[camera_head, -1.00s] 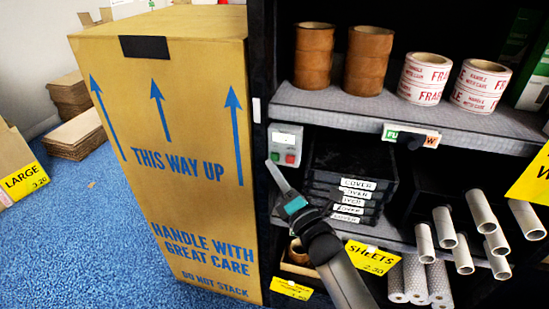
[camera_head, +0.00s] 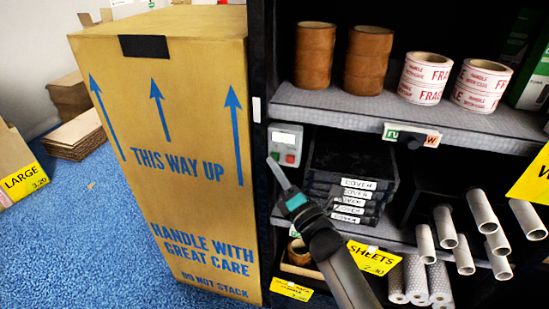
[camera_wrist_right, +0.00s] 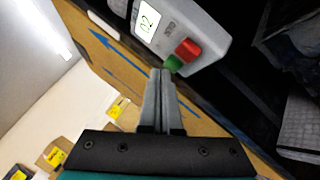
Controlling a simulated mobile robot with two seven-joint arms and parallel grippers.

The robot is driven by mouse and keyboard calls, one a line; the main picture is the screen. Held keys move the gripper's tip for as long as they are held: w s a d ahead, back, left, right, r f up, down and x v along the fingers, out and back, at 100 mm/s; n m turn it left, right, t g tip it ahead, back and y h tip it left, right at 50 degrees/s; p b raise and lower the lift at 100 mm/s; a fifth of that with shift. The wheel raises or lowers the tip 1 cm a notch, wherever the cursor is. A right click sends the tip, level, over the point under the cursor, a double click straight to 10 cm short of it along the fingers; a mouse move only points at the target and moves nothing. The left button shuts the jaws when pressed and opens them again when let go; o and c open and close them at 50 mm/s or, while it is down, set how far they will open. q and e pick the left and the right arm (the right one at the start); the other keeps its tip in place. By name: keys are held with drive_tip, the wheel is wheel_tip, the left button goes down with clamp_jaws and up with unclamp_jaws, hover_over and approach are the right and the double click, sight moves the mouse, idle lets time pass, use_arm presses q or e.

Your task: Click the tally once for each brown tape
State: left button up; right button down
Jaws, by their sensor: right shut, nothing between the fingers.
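The tally (camera_head: 285,146) is a light grey box with a display, a red button and a green button, fixed at the left of the shelf bay. In the wrist view the tally (camera_wrist_right: 195,35) shows a tilted display that seems to read 02. My right gripper (camera_head: 271,158) is shut and empty, its tips just below the tally. In the wrist view its tips (camera_wrist_right: 160,72) are beside the green button (camera_wrist_right: 174,63); I cannot tell whether they touch. Brown tape stands in a left stack (camera_head: 314,55) and a right stack (camera_head: 367,60) on the upper shelf. My left gripper is not in view.
Two fragile tape stacks (camera_head: 424,77) (camera_head: 481,86) stand right of the brown tape. A brown roll (camera_head: 298,252) sits in a low bin. Black cover boxes (camera_head: 350,175) and cardboard tubes (camera_head: 481,208) fill the lower shelves. A tall carton (camera_head: 165,150) stands at the left.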

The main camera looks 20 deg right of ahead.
drive_tip(key=shift+w+d, duration=0.25)
drive_tip(key=shift+w, duration=0.1)
idle(0.4)
idle(0.3)
drive_tip(key=shift+s+a, duration=0.5)
drive_tip(key=shift+s, duration=0.25)
drive_tip(key=s+a, duration=0.1)
drive_tip(key=s, duration=0.1)
drive_tip(key=s+a+p, duration=0.1)
drive_tip(key=s, duration=0.1)
drive_tip(key=shift+a, duration=0.4)
idle(2.3)
